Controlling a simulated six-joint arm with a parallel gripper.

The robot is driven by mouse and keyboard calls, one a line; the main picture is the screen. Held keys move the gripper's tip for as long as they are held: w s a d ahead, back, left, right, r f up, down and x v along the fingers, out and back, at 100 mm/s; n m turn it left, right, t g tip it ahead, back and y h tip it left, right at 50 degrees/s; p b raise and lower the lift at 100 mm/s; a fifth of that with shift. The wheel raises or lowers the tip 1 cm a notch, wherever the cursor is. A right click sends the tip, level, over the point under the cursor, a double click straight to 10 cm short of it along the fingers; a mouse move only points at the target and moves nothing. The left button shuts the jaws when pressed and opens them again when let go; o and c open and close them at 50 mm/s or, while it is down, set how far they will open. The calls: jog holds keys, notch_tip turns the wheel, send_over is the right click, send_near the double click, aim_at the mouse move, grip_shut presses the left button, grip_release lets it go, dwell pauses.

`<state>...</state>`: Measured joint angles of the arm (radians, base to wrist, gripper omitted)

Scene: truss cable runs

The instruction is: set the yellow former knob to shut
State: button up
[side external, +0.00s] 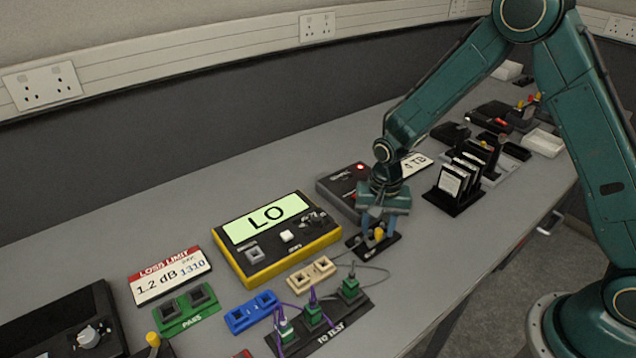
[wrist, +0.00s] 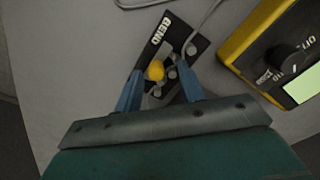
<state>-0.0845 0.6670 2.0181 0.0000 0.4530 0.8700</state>
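The yellow former knob (wrist: 156,71) sits on a small black plate (wrist: 187,38) lettered "BEND". The knob also shows in the side external view (side external: 379,234), just below my gripper. My gripper (wrist: 157,80) points down over the plate, its two blue fingers apart on either side of the knob. In the wrist view the knob lies between the fingers, nearer the left one. I cannot tell whether either finger touches it. Several grey posts stand on the plate beside the knob, and a grey cable (wrist: 205,18) runs by the plate.
A yellow-edged meter reading "LO" (side external: 267,219) stands close to the left of the plate. A black rack with green connectors (side external: 312,316) is in front, with cables. A dark box with a red light (side external: 345,184) is behind my gripper. Bare table lies to the right front.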

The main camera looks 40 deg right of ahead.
aim_at(380, 230)
jog(key=shift+r, duration=0.15)
notch_tip(380, 230, up, 14)
jog(key=shift+f, duration=0.25)
dwell(0.4)
dwell(0.3)
jog(key=s+d+r+n+t, duration=0.2)
jog(key=s+r+n+t, duration=0.15)
jog(key=s+r, duration=0.7)
jog(key=s+r+n+t, duration=0.1)
jog(key=s+r+n, duration=0.1)
jog(key=s, duration=0.4)
jog(key=s+d+r+n+t, duration=0.1)
jog(key=s+r+n, duration=0.1)
jog(key=s, duration=0.5)
jog(key=shift+d+n, duration=0.25)
jog(key=shift+n, duration=0.5)
